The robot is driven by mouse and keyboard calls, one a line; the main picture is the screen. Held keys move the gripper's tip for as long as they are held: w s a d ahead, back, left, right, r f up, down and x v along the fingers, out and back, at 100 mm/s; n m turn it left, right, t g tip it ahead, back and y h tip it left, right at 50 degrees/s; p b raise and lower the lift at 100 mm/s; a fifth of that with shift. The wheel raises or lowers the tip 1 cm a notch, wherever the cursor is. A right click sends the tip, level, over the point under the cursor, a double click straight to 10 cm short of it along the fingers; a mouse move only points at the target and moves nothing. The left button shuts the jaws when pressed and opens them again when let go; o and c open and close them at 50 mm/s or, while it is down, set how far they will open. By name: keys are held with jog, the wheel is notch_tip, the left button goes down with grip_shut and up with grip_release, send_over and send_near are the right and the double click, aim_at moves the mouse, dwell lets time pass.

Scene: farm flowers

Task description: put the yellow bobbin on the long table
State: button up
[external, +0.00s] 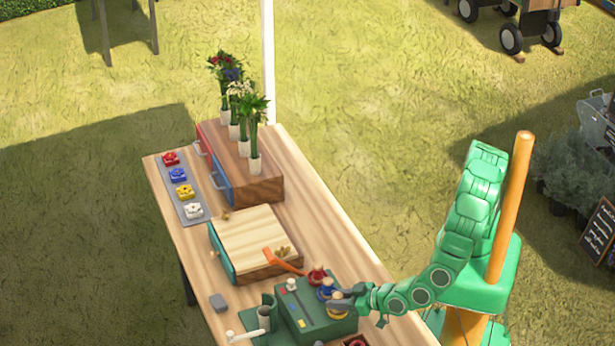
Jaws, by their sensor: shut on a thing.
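The yellow bobbin (338,313) is at the right end of the green box (312,316), near the front of the long wooden table (205,270). My gripper (337,300) comes in from the right and is shut on the bobbin's upper part, hiding some of it. I cannot tell whether the bobbin still touches the box. A blue bobbin (326,289) and a red bobbin (317,275) stand close behind it, and a white one (291,285) is on the box's left side.
A grey tray (186,201) holds several coloured pieces. Flowers in vases stand on a drawer unit (262,190).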

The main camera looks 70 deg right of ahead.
jog(key=shift+f, duration=0.25)
jog(key=o, duration=1)
jog(key=shift+o, duration=0.2)
jog(key=shift+r, duration=0.1)
jog(key=shift+v, duration=1.1)
jog(key=shift+d+v, duration=0.2)
jog(key=shift+v, duration=2.6)
jog(key=shift+c, duration=0.2)
